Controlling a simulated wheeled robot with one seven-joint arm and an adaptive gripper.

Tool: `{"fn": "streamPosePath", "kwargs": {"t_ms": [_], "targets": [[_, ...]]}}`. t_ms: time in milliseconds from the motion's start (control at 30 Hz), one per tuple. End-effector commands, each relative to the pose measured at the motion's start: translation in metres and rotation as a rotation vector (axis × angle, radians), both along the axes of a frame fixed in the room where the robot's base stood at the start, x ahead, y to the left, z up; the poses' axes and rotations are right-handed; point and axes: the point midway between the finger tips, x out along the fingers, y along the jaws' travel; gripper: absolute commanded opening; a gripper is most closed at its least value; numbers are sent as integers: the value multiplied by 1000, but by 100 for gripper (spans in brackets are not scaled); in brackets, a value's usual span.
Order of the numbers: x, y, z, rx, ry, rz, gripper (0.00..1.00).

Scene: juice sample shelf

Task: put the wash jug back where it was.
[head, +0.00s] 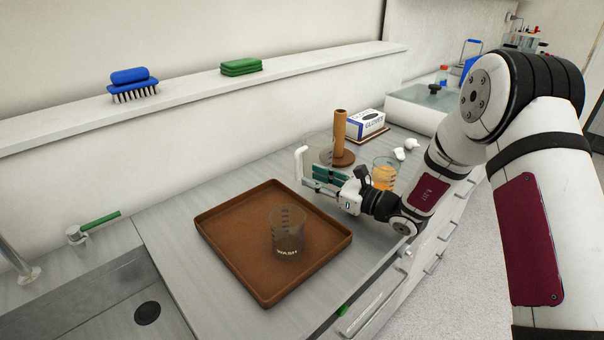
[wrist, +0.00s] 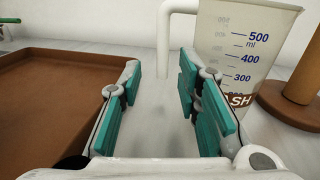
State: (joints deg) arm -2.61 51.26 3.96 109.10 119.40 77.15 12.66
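The wash jug (head: 318,146) is a clear measuring jug with a white handle. It stands on the counter behind the tray; in the wrist view the jug (wrist: 240,50) shows at the right, with ml marks and part of a "WASH" label. Its handle (wrist: 163,45) is straight ahead, in line with the gap between my fingers. My gripper (head: 312,175) is open and close to the handle; in the wrist view the gripper (wrist: 160,80) has nothing between its teal pads. A clear beaker (head: 287,240) marked "WASH" stands upright in the brown tray (head: 225,249).
A brown post on a round base (head: 340,135) stands right beside the jug. A beaker of orange liquid (head: 384,174) is near my wrist. A glove box (head: 366,124) and white crumpled items (head: 405,150) lie behind.

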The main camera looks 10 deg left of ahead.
Motion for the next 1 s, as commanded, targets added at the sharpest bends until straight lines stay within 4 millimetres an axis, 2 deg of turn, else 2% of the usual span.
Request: {"fn": "streamPosePath", "kwargs": {"t_ms": [100,300,467,733,867,967,1000], "targets": [[-10,-22,0,1,1,-3,31],[-22,-45,0,0,-1,0,31],[-26,-51,0,0,-1,1,31],[-30,-50,5,-7,-11,16,31],[-48,-43,30,-54,-64,91,31],[-80,-35,61,-134,-147,207,31],[-96,-33,74,-175,-187,262,31]]}}
